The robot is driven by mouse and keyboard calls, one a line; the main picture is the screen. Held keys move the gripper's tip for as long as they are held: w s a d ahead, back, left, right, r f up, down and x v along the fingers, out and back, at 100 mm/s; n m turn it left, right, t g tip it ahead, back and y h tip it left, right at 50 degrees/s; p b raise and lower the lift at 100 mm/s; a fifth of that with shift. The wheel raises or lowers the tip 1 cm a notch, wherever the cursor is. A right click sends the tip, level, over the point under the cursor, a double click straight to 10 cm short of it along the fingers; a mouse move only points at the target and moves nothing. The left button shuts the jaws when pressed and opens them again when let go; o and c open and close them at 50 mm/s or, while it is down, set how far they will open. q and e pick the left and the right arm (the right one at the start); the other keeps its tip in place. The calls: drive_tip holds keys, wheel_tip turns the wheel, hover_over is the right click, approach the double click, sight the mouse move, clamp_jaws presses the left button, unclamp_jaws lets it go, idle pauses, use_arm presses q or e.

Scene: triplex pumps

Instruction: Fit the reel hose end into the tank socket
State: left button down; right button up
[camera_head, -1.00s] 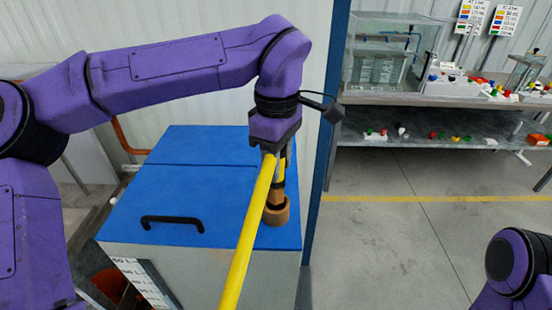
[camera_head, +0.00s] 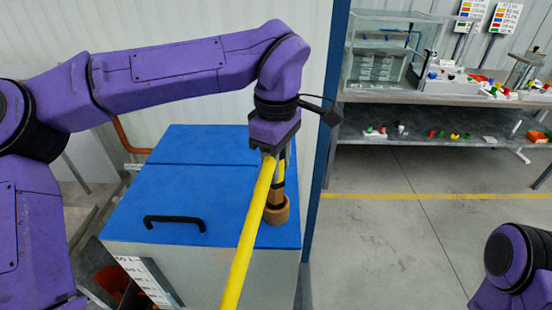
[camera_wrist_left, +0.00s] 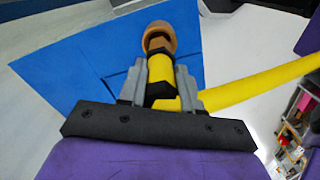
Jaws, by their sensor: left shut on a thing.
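The reel hose (camera_head: 247,235) is yellow and runs from the bottom of the head view up to my left gripper (camera_head: 270,155). In the left wrist view my gripper (camera_wrist_left: 160,82) is shut on the yellow hose end (camera_wrist_left: 160,70), with black bands around it. A brass-coloured tip (camera_head: 276,193) points down at the tan, ring-shaped tank socket (camera_head: 277,214) on the blue tank top. The socket (camera_wrist_left: 159,36) also shows beyond the tip in the wrist view. Tip and socket overlap in both views; I cannot tell how deep the tip sits. My right gripper is out of view.
The blue tank top (camera_head: 190,190) has a black handle (camera_head: 174,222) left of the socket. A blue post (camera_head: 325,120) stands just right of the tank. A shelf unit (camera_head: 440,140) with small coloured parts stands at the back right. The floor before it is clear.

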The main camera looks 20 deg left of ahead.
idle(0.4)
use_arm(q)
drive_tip(key=shift+r+p, duration=0.1)
drive_tip(key=shift+p, duration=0.3)
drive_tip(key=shift+f+b, duration=1.35)
drive_tip(key=shift+f, duration=1.35)
drive_tip(key=c, duration=0.7)
unclamp_jaws()
wheel_tip(320, 180, up, 11)
drive_tip(key=shift+f, duration=0.2)
